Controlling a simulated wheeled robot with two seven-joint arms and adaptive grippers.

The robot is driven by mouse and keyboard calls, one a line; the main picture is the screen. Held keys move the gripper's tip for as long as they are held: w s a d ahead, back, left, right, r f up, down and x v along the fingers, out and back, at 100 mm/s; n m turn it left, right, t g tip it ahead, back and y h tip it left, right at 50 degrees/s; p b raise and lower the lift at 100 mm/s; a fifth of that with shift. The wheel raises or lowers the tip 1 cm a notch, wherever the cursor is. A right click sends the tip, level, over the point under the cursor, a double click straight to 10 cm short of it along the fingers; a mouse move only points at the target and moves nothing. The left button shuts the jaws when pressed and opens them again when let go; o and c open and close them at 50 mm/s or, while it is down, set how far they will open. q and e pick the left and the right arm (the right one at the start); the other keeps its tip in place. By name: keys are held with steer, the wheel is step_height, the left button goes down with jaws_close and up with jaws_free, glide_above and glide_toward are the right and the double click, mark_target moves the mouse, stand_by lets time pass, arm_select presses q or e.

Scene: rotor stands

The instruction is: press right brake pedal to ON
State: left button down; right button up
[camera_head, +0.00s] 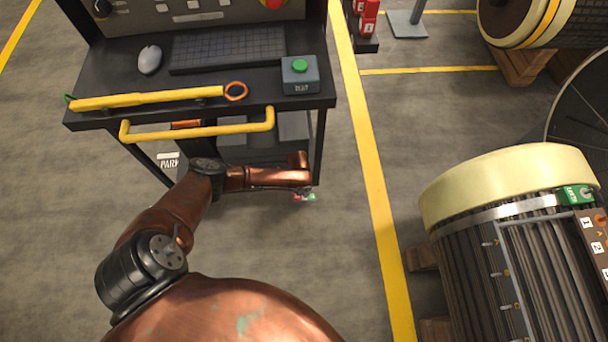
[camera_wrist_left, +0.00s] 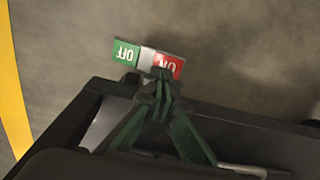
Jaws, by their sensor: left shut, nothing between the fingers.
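The right brake pedal (camera_wrist_left: 149,61) shows in the left wrist view as a small plate with a green OFF end, a pale middle and a red ON end. In the head view my arm hides most of this gripper. My right gripper is not in view.
The black cart (camera_head: 215,115) has a yellow handle (camera_head: 198,136) in front. A large rotor (camera_head: 510,190) stands right. Floor between is clear.

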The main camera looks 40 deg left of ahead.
arm_select(q)
steer(key=shift+f, duration=0.4)
stand_by(0.8)
steer(key=shift+f+b, duration=0.15)
steer(key=shift+b, duration=0.15)
steer(key=shift+f+b, duration=0.95)
steer(key=shift+f, duration=0.9)
stand_by(0.6)
steer(key=shift+w+r+p, duration=0.1)
steer(key=shift+r+p, duration=1.05)
steer(key=shift+r, duration=0.4)
steer(key=shift+r+p, duration=0.45)
steer(key=shift+r, duration=0.15)
steer(key=shift+r+p, duration=0.3)
steer(key=shift+r, duration=0.05)
steer(key=shift+r+p, duration=0.85)
steer(key=shift+r, duration=0.25)
